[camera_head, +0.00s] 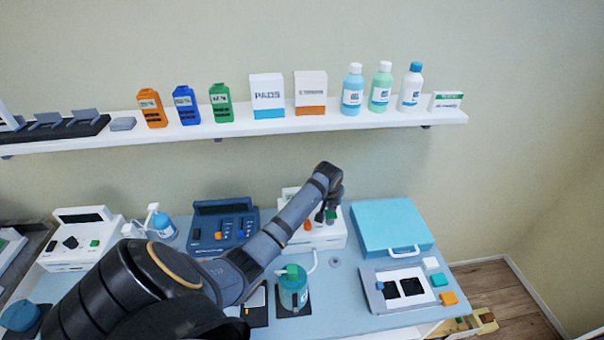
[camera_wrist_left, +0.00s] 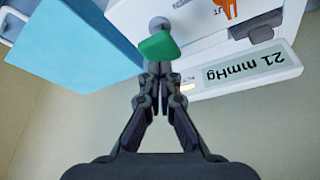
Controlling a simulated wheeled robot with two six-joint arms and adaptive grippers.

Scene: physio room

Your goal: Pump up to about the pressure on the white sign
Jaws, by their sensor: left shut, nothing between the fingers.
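A white device (camera_head: 325,239) with an orange part and a green knob (camera_head: 331,215) stands at the back middle of the table. In the left wrist view the green knob (camera_wrist_left: 158,46) is on its white housing (camera_wrist_left: 205,30), near a pale panel (camera_wrist_left: 247,72) reading "21 mmHg" upside down. My left gripper (camera_head: 322,216) is over the device. Its fingertips (camera_wrist_left: 158,72) are shut and empty, at or very near the knob; contact is unclear. A teal cylinder (camera_head: 293,297) with a green top stands in front, a pale hose beside it. I cannot pick out a separate white sign. My right gripper is out of view.
A light-blue case (camera_head: 391,228) stands right of the device, with a tray of pads (camera_head: 405,289) before it. A dark-blue device (camera_head: 222,228) and a white one (camera_head: 83,238) stand to the left. A loaded shelf (camera_head: 240,121) runs above.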

